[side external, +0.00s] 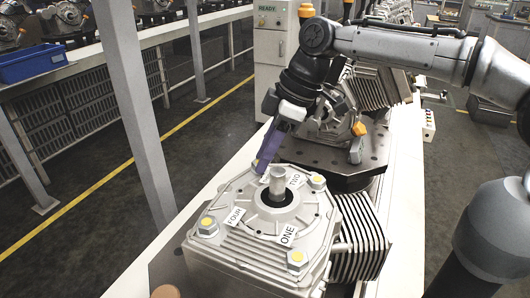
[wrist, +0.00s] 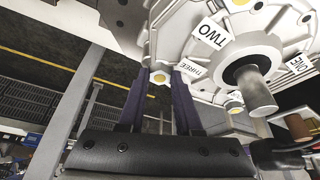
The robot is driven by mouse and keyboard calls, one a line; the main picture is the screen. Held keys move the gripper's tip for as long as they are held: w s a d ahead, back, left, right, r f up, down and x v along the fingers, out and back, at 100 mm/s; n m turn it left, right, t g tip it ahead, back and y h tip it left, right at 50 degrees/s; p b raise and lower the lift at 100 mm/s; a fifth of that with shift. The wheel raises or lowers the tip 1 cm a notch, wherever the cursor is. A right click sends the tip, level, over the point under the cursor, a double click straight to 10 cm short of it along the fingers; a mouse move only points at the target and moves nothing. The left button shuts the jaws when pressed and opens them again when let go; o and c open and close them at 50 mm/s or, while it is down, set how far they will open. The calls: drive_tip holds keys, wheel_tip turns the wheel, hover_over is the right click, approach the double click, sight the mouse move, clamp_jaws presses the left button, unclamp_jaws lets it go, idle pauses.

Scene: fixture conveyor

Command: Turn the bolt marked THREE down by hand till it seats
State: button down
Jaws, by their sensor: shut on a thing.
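The bolt by the THREE label (wrist: 190,69) has a yellow-centred head (wrist: 160,77) in the wrist view. My gripper (wrist: 161,74) is shut on that head, a purple finger on each side. In the side external view my gripper (side external: 261,165) reaches down to the far left corner of the grey housing (side external: 260,238), and its fingers mostly hide this bolt. How far the head stands above its seat I cannot tell. Other yellow-centred bolts sit by the labels FOUR (side external: 208,225), ONE (side external: 297,260) and TWO (side external: 317,182).
A round shaft (side external: 277,184) stands up from the housing's middle, close to my gripper. A grey post (side external: 135,110) rises at the left. A blue bin (side external: 32,63) lies on the far line.

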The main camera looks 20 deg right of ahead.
drive_tip(key=shift+s+m+t+h, duration=0.1)
drive_tip(key=shift+m+t+h, duration=0.2)
drive_tip(key=shift+m, duration=0.85)
drive_tip(key=shift+s+m+t+h, duration=0.15)
drive_tip(key=shift+m+t, duration=0.25)
drive_tip(key=shift+m, duration=0.75)
drive_tip(key=c, duration=0.6)
unclamp_jaws()
drive_tip(key=shift+a, duration=0.1)
drive_tip(key=shift+r, duration=0.15)
drive_tip(key=v, duration=1.3)
drive_tip(key=shift+s+r, duration=0.15)
drive_tip(key=shift+r, duration=0.15)
